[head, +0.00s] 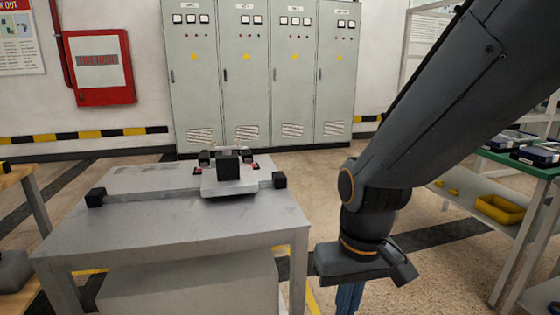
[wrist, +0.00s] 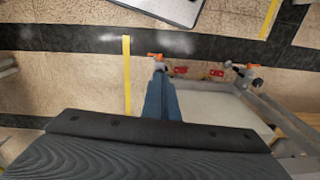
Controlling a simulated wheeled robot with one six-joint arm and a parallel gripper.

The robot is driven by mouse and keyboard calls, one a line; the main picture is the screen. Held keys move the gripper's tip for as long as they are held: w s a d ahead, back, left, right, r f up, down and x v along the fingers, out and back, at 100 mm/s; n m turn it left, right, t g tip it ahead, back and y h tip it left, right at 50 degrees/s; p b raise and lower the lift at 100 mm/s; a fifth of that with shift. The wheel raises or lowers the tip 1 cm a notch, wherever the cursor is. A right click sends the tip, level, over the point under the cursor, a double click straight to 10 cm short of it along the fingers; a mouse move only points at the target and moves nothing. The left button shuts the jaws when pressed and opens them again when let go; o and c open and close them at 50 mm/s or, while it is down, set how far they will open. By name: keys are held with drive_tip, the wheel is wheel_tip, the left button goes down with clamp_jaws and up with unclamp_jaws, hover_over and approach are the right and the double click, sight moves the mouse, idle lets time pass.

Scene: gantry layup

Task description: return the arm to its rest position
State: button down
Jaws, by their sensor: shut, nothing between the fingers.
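My gripper (head: 349,298) hangs below the dark wrist at the bottom of the head view, to the right of the grey table (head: 130,235). Its blue fingers are partly cut off by the lower edge there. In the wrist view the blue fingers of my gripper (wrist: 160,98) are together, with nothing seen between them. My arm comes down from the upper right of the head view.
The table bears a plate fixture (head: 232,188) with black blocks. A green-topped bench (head: 520,162) with a yellow bin (head: 499,209) stands at the right. Grey cabinets (head: 300,100) line the back wall. Open floor lies between table and bench.

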drive_tip(key=s+d+r+m+p, duration=0.2)
drive_tip(key=d+r+p, duration=0.6)
drive_tip(key=p, duration=0.3)
drive_tip(key=shift+r+h, duration=0.3)
drive_tip(key=shift+r, duration=0.45)
drive_tip(key=shift+s+a, duration=0.1)
drive_tip(key=shift+a, duration=0.05)
